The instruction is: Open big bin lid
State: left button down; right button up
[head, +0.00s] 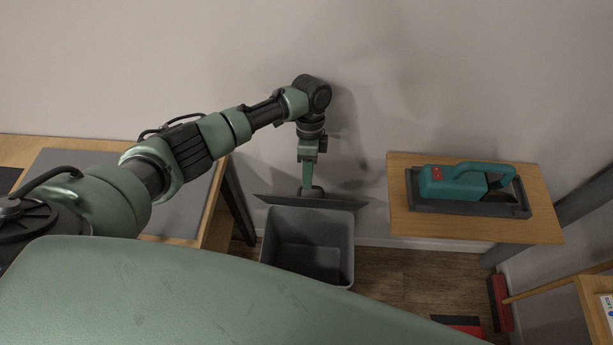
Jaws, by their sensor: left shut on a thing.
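The big bin (345,262) is a dark grey open box on the floor near the wall, and its empty-looking inside shows from above. Its lid (345,204) is a thin dark panel seen nearly edge-on along the bin's back rim, tilted up away from the opening. My left gripper (311,190) points down at the lid's middle and is shut on the lid, with the fingertips partly hidden. My right gripper is not in view.
A wooden table (400,225) to the right of the bin bears a teal power tool (452,184) in a dark tray (470,208). A grey-topped workbench (185,220) stands at left. A red broom (500,303) is at the lower right.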

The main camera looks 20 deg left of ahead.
pick_arm(q)
jog(key=shift+s+a+f, duration=0.1)
jog(key=shift+f, duration=0.45)
jog(key=shift+s+a+f, duration=0.1)
jog(key=shift+f, duration=0.45)
jog(key=c, duration=1.5)
grip_release()
jog(key=shift+o, duration=0.3)
jog(key=shift+w+f, duration=0.15)
jog(key=shift+w, duration=0.05)
jog(key=o, duration=0.5)
jog(key=shift+w+f, duration=0.15)
jog(key=shift+w, duration=0.2)
jog(key=shift+s+r, duration=0.15)
jog(key=shift+r, duration=0.05)
jog(key=c, duration=0.3)
jog(key=shift+c, duration=0.2)
jog(key=shift+r, duration=0.45)
jog(key=shift+c, duration=1.2)
notch_tip(320, 180, up, 20)
jog(key=shift+d, duration=0.15)
